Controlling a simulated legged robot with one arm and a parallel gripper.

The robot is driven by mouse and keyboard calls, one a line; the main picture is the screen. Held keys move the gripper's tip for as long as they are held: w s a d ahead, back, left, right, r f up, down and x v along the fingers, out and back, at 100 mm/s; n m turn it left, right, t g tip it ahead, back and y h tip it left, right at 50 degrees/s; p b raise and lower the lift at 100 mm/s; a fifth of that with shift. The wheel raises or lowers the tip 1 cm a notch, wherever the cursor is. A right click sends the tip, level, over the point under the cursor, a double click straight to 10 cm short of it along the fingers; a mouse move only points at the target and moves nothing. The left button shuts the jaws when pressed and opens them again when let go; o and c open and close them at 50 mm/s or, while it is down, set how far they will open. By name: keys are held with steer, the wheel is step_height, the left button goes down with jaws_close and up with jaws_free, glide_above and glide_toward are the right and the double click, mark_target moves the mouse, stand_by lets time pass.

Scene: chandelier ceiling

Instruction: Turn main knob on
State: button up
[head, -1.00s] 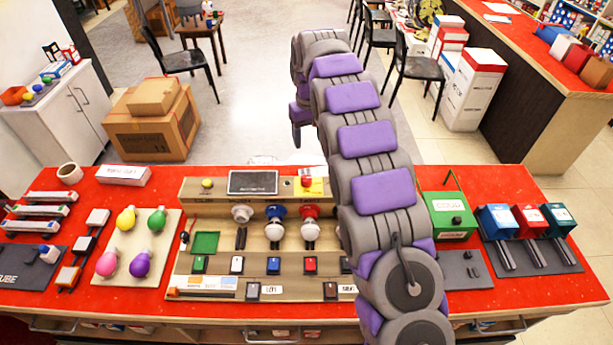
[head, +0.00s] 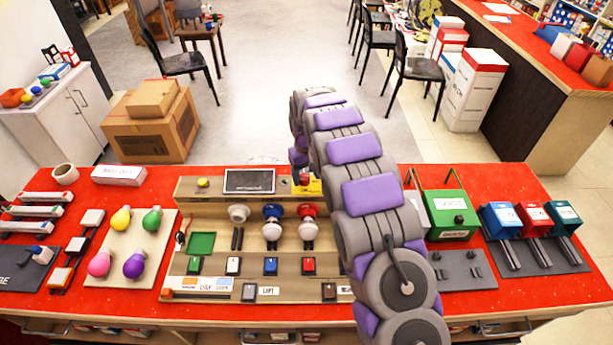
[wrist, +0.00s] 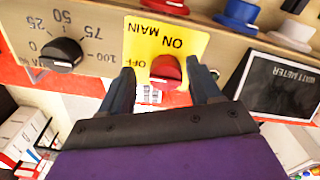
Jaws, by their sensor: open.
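The main knob (wrist: 168,68) is red and sits on a yellow plate (wrist: 190,42) marked MAIN, ON and OFF, which looks upside down in the wrist view. In the head view the red knob (head: 304,180) is at the back of the wooden panel, just left of my arm. My gripper (wrist: 162,80) is open, one finger on each side of the knob in the wrist view. Gaps show between the fingers and the knob, and I cannot tell if either touches. In the head view my gripper's fingers are mostly hidden behind my arm.
A black dial (wrist: 62,53) with a 0 to 100 scale is left of the yellow plate in the wrist view. A watt meter (wrist: 278,85) is right of my gripper. The panel (head: 205,290) bears bulbs and switches. My arm covers its right side.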

steer(key=shift+a+f, duration=0.15)
steer(key=shift+a, duration=0.45)
steer(key=shift+c, duration=0.2)
steer(key=shift+d, duration=0.4)
steer(key=c, duration=0.6)
steer(key=shift+a, duration=0.1)
steer(key=c, duration=0.4)
